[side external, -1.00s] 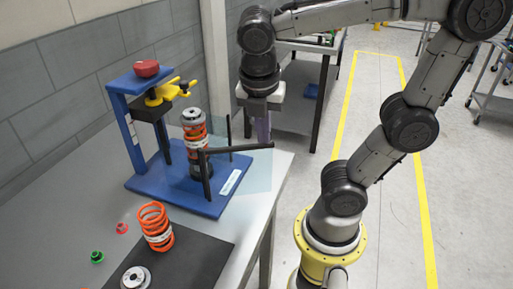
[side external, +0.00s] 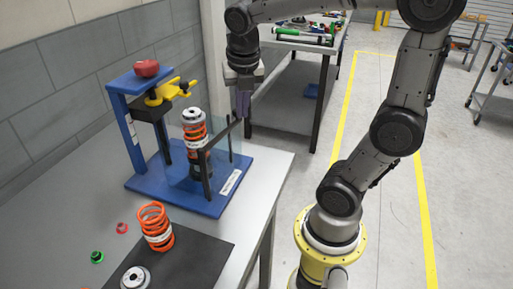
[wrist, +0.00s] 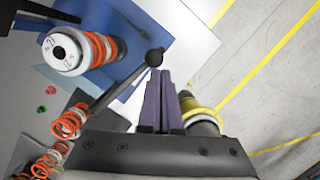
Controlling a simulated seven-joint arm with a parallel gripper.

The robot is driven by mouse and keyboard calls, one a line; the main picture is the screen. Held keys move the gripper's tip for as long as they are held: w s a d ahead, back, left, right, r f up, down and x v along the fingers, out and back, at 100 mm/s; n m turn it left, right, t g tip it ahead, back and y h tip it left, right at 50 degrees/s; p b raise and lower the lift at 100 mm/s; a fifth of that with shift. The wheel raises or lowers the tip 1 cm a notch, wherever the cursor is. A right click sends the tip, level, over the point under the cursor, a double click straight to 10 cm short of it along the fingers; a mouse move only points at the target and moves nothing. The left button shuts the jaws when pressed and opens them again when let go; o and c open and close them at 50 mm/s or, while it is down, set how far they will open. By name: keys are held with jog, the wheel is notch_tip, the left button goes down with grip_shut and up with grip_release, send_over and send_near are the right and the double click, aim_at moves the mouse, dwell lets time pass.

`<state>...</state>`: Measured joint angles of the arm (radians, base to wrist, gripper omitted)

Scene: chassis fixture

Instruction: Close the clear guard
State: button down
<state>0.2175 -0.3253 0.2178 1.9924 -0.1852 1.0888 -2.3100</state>
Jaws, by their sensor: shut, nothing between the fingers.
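In the wrist view the bar (wrist: 115,92) ends in a round black knob. My gripper (side external: 243,116) is shut and empty, fingers pointing down at the bar's far end. In the wrist view the fingertips (wrist: 161,80) are just below the knob; I cannot tell if they touch it.
A red button (side external: 146,68) and yellow clamp (side external: 167,91) sit on the blue frame at the left. An orange spring (side external: 155,227) stands by a black mat (side external: 195,262). Small green (side external: 97,257) and red (side external: 121,228) parts lie at front left.

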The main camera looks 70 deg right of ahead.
jog(key=shift+w+d, duration=0.25)
jog(key=shift+w, duration=0.75)
